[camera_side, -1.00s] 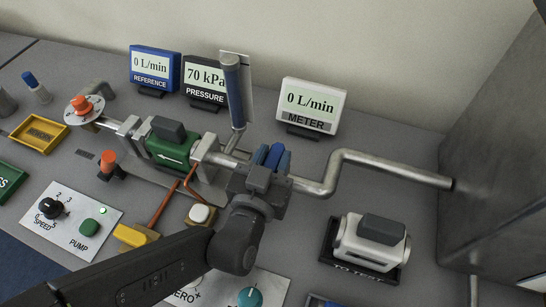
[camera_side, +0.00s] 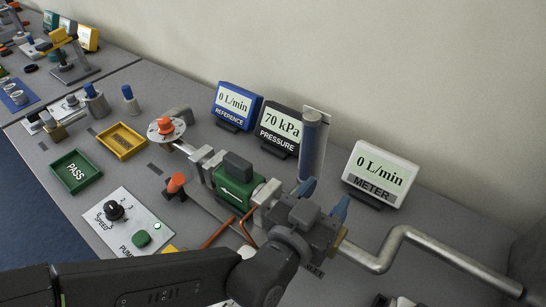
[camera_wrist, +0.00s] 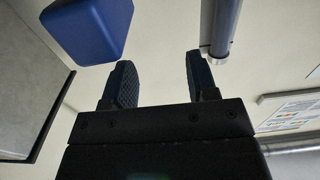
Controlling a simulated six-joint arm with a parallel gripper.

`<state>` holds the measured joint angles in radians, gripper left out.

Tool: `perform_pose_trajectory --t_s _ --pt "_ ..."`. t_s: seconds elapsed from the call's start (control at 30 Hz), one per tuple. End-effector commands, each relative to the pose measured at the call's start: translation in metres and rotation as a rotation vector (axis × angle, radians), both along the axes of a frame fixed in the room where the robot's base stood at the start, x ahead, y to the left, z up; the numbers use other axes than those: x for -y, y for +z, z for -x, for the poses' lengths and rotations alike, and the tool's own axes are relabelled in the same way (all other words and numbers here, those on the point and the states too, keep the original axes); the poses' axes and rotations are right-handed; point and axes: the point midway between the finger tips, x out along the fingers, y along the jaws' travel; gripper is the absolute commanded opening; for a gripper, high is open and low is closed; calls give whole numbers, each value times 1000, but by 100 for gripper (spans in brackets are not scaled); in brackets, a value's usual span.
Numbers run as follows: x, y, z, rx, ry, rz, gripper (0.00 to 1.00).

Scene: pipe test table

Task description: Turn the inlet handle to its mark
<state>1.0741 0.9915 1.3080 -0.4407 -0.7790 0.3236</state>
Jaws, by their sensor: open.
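An orange handle (camera_side: 166,126) sits on a round pale plate at the left end of the pipe run in the side view. It carries no readable label, but it looks like the inlet handle. Its mark is too small to make out. A second orange knob (camera_side: 176,183) stands nearer, below the pipe. My gripper (camera_side: 323,198) is well to the right of both, above the pipe beside the green block (camera_side: 238,186). Its blue fingers are apart. In the wrist view my gripper (camera_wrist: 158,70) is open with nothing between its fingers; neither orange part shows there.
A grey upright tube (camera_side: 312,145) stands close behind my gripper; it also shows in the wrist view (camera_wrist: 219,25). The pressure display (camera_side: 279,128) and meter display (camera_side: 380,174) stand behind the pipe. A yellow tray (camera_side: 121,141) and green PASS tray (camera_side: 76,172) lie left.

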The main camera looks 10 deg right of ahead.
Motion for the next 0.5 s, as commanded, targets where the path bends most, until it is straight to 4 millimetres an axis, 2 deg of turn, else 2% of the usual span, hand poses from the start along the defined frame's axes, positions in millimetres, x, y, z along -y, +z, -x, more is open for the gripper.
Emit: perform_pose_trajectory --t_s 0.23,0.5 --pt "-44 32 -27 2 3 2 53" --pt "-74 53 -45 1 0 1 53"
